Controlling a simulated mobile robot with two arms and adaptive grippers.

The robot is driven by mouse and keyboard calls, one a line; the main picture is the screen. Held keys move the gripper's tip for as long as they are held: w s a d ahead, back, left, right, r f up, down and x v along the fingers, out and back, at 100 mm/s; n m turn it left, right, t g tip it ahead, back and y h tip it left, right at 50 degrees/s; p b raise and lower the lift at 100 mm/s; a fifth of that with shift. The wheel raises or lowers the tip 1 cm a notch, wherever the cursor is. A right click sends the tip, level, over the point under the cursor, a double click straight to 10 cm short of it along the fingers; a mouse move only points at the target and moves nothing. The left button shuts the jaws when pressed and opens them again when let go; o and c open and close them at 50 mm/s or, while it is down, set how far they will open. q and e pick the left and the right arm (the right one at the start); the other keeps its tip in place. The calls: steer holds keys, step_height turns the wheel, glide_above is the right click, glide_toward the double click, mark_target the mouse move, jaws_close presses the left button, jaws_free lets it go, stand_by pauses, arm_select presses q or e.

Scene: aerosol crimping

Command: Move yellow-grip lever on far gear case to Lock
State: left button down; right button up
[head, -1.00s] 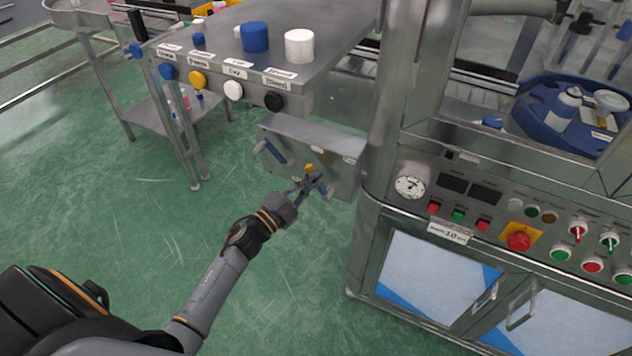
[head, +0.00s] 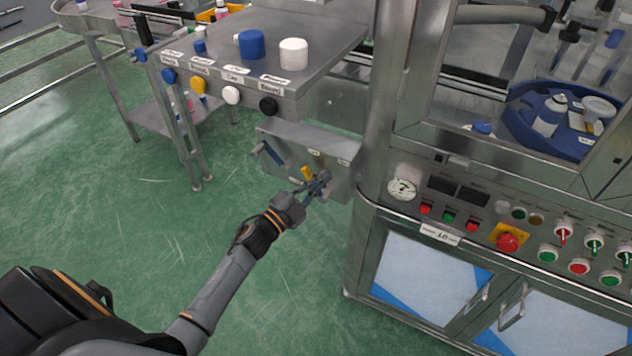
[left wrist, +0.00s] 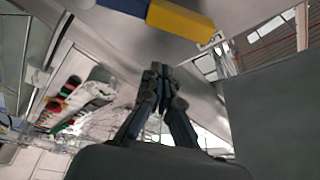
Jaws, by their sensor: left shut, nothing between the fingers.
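The gear case (head: 335,152) is a grey metal box below the bench of caps, left of the machine's post. A lever with a yellow grip (head: 306,173) is on its front. The grip also shows large at the top of the left wrist view (left wrist: 182,20), beside a dark blue part. My left gripper (head: 322,182) is in front of the case, just right of and below the yellow grip. Its fingers (left wrist: 160,72) are shut and empty in the left wrist view, with the grip beyond and above them. I cannot read the lever's position labels. My right gripper is out of view.
A blue-handled lever (head: 272,154) is on the case's left side. The bench (head: 325,38) with caps and colored knobs overhangs the case. The machine's control panel (head: 470,215) stands at right. Green floor left of the case is open.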

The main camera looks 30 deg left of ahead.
arm_select(q)
steer(key=b+v, duration=0.1)
steer(key=v, duration=0.9)
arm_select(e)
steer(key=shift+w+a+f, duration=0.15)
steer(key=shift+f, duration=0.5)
arm_select(q)
steer(key=shift+a, duration=0.1)
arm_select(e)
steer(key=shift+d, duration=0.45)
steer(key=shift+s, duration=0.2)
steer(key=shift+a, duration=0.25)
